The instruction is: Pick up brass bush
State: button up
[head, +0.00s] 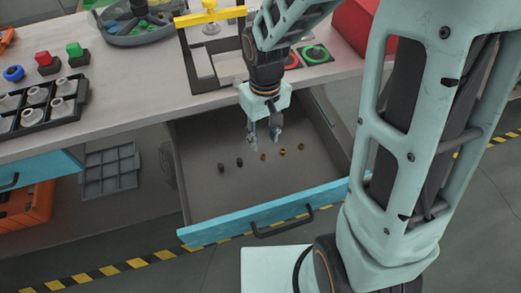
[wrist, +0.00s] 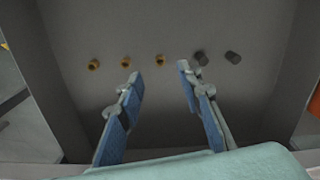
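Three small brass bushes lie in a row on the floor of the open drawer: a right one (head: 301,147), a middle one (head: 282,153) and a left one (head: 263,156). In the wrist view they run from the far-left bush (wrist: 94,64) through the middle bush (wrist: 126,62) to the one nearest the dark parts (wrist: 160,60). My gripper (head: 263,143) points down into the drawer. In the wrist view its blue-padded fingers (wrist: 159,70) are spread apart with nothing between them. That last bush shows just beyond the gap between the fingertips.
Two dark grey bushes (head: 239,162) (head: 220,167) continue the row to the left. The drawer's blue front (head: 230,225) and side walls surround the space. The bench above carries a yellow-topped frame (head: 210,15), a black rack (head: 40,110) and push buttons. The drawer floor is otherwise clear.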

aim_at(263, 155)
notch_tip(263, 155, down, 8)
jog(key=shift+w+f+b, duration=0.1)
jog(key=shift+w+b, duration=0.05)
jog(key=shift+b, duration=0.35)
grip_shut()
